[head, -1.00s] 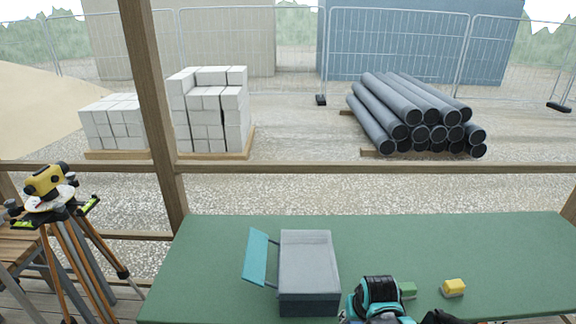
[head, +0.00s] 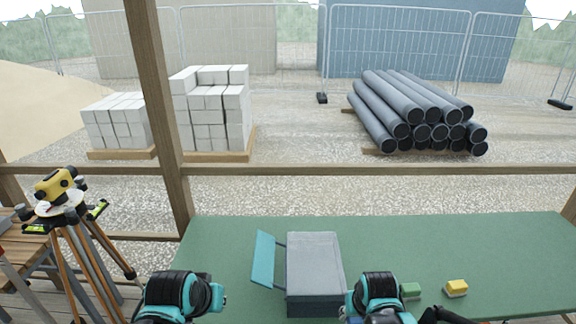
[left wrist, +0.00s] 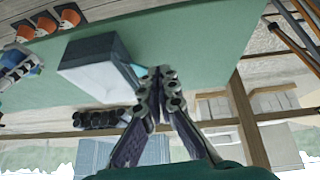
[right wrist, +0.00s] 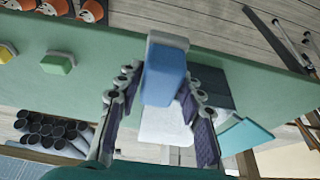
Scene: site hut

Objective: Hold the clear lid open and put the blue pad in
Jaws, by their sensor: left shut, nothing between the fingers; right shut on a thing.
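The grey box (head: 315,262) stands on the green table. A teal-tinted panel (head: 263,258), which looks like the lid, sticks up and outward at its left side. The box (left wrist: 92,68) and panel (left wrist: 128,62) also show in the left wrist view. My left gripper (left wrist: 160,75) is shut and empty, its tips close to the panel; I cannot tell whether they touch. My right gripper (right wrist: 160,78) is shut on the blue pad (right wrist: 165,82), with the box behind it in that view.
A green block (head: 411,290) and a yellow block (head: 456,288) lie right of the box. Several orange pots (right wrist: 92,10) show at the table's edge in the right wrist view. A tripod level (head: 60,190) stands left of the table. The table behind the blocks is clear.

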